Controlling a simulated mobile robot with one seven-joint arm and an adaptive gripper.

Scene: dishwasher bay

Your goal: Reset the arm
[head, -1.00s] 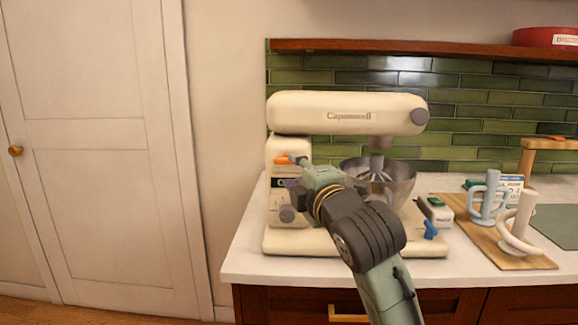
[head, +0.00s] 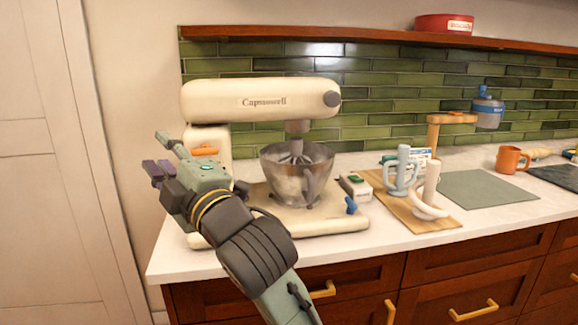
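My gripper (head: 158,168) is at the left, in front of the mixer's base and beyond the left end of the counter. Its dark fingertips are spread a little apart, with nothing seen between them. My arm reaches up to it from the bottom of the view, bent towards the left. The cream stand mixer (head: 260,100) stands behind the arm, its head level above a steel bowl (head: 298,170). My gripper and wrist hide part of the mixer's lower left side.
Right of the mixer, a wooden board (head: 415,213) holds a pale blue mug rack (head: 402,173) and a white one (head: 430,195). An orange mug (head: 511,159) stands farther right. A white door (head: 40,170) is at the left. Drawers (head: 480,285) front the counter.

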